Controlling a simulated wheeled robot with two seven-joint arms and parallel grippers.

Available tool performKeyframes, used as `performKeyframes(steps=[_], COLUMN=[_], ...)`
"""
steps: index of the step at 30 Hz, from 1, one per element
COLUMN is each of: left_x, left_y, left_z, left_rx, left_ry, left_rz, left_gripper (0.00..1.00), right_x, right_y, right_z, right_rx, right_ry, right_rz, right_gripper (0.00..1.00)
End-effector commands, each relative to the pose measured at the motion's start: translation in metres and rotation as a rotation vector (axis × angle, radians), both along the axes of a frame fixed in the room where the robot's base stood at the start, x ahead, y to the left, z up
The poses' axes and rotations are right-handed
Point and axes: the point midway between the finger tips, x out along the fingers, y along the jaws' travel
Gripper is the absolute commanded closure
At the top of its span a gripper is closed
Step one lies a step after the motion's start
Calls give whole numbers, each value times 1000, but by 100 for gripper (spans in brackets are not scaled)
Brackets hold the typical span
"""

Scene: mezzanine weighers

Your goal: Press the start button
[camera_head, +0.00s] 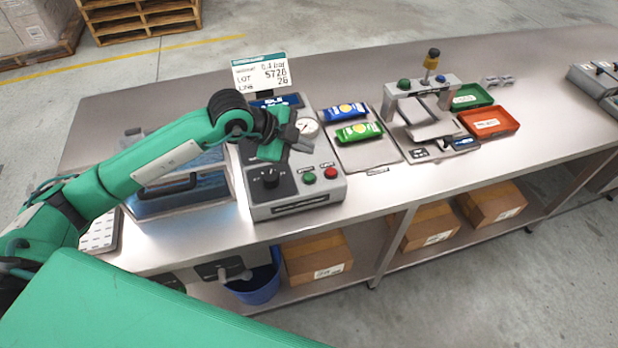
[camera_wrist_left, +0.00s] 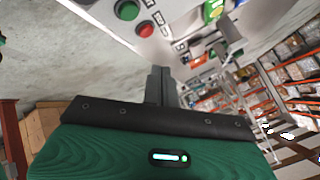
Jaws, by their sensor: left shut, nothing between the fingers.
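Small labels sit by the buttons, too small to read. My left gripper (camera_head: 302,138) is shut and empty above the back of the box, near the round gauge (camera_head: 308,127), apart from the buttons. In the left wrist view, the green button (camera_wrist_left: 127,10) and red button (camera_wrist_left: 144,29) show at the top, beyond the shut fingers (camera_wrist_left: 160,72). My right gripper is not in view.
A sign (camera_head: 261,74) stands behind the box. Green and blue packets (camera_head: 358,132) lie on a mat to the right.

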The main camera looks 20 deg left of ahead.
Motion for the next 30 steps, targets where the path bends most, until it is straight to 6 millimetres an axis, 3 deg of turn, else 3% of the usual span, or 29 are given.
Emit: performKeyframes(steps=[3, 12, 30], left_x=[0, 0, 0], left_y=[0, 0, 0], left_z=[-23, -62, -67], left_rx=[1, -1, 0], left_ry=[2, 2, 1], left_rz=[-1, 1, -1], left_gripper=[100, 100, 100], right_x=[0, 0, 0], right_y=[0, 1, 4], right_z=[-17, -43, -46], right_rx=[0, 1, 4], right_ry=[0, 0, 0], right_rz=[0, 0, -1], right_gripper=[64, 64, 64])
